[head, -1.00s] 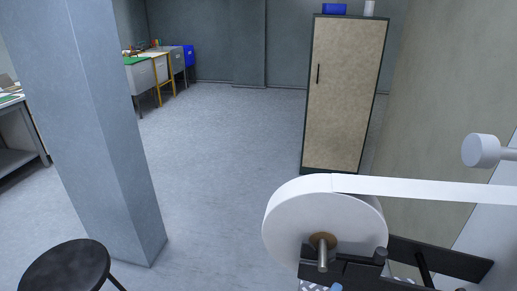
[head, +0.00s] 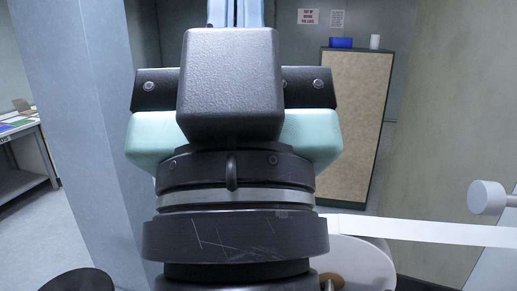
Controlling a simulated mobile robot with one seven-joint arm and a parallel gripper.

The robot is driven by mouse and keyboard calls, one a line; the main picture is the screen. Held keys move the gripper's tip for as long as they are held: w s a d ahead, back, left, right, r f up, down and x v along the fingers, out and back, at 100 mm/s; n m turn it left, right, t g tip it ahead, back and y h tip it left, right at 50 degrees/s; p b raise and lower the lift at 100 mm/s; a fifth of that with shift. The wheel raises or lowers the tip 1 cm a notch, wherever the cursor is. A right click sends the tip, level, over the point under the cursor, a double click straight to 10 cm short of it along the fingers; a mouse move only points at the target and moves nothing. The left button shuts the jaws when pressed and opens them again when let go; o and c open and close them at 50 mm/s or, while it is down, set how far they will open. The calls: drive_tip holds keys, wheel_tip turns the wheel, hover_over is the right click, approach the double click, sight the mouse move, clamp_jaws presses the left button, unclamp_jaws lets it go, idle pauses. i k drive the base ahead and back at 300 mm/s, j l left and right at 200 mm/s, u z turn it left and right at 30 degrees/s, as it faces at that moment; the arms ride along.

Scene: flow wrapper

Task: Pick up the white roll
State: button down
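A large white roll (head: 362,262) sits on a spindle at the lower right of the head view, its left part hidden behind my arm. A white strip (head: 430,232) runs from it to the right. A small white cylinder (head: 375,42) stands upright on the tall cabinet at the back right. My gripper (head: 235,90) is raised in front of the camera, left of the large roll and apart from the small cylinder. Its fingers cannot be made out, so whether it is open or shut is unclear.
A blue box (head: 341,43) lies beside the small cylinder on the cabinet (head: 350,120). A grey pillar (head: 85,150) stands at left, with a table (head: 20,150) beyond it. A dark stool (head: 78,282) is at lower left. A white knob (head: 486,197) sticks out at right.

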sight(352, 263)
drive_tip(key=j, duration=0.25)
drive_tip(key=k+j+z, duration=0.15)
drive_tip(key=i+j+z, duration=0.35)
drive_tip(key=j+z, duration=0.2)
drive_tip(key=i+j+z, duration=0.1)
drive_tip(key=j+z, duration=0.15)
drive_tip(key=j, duration=0.2)
drive_tip(key=j+z, duration=0.3)
drive_tip(key=i+j+z, duration=0.1)
drive_tip(key=j+z, duration=0.15)
drive_tip(key=j, duration=0.25)
drive_tip(key=i+j+z, duration=0.15)
drive_tip(key=i+j, duration=0.2)
drive_tip(key=i, duration=0.05)
